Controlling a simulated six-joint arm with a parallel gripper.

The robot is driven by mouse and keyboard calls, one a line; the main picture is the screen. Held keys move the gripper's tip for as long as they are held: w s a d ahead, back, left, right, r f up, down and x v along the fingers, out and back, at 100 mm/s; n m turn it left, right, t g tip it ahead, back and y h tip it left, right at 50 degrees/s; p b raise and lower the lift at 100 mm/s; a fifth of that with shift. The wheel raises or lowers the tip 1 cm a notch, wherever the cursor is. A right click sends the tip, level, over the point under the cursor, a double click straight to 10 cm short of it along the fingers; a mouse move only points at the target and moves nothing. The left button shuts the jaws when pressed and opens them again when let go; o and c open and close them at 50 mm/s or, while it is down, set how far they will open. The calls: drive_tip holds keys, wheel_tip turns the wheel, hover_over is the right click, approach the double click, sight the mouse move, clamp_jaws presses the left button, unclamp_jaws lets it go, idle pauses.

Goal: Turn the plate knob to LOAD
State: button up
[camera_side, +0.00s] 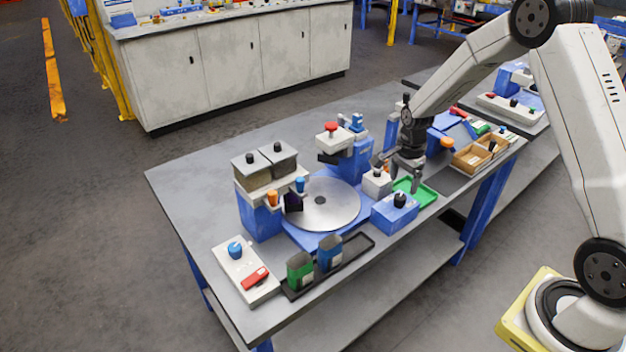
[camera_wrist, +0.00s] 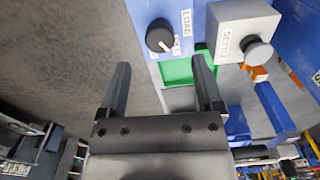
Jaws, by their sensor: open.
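The plate knob (camera_wrist: 157,36) is a round black knob on top of a blue box, which stands at the front of the bench in the side view (camera_side: 400,200). In the wrist view its pale pointer mark points down-right, toward a partly hard-to-read label. A LOAD label (camera_wrist: 187,22) stands to the right of the knob. My gripper (camera_wrist: 162,63) is open and empty, its two fingers apart. In the side view my gripper (camera_side: 406,175) hangs above and behind the blue box, apart from the knob.
A white SETTLE box (camera_wrist: 240,28) with a grey button is beside the knob's box. A green tray (camera_side: 425,194) lies close to the gripper. A round metal plate (camera_side: 335,207) is left of the knob. Green and blue cups (camera_side: 300,271) stand at the front left.

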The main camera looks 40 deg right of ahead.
sight(401, 196)
drive_tip(key=shift+f, duration=3.1)
clamp_jaws()
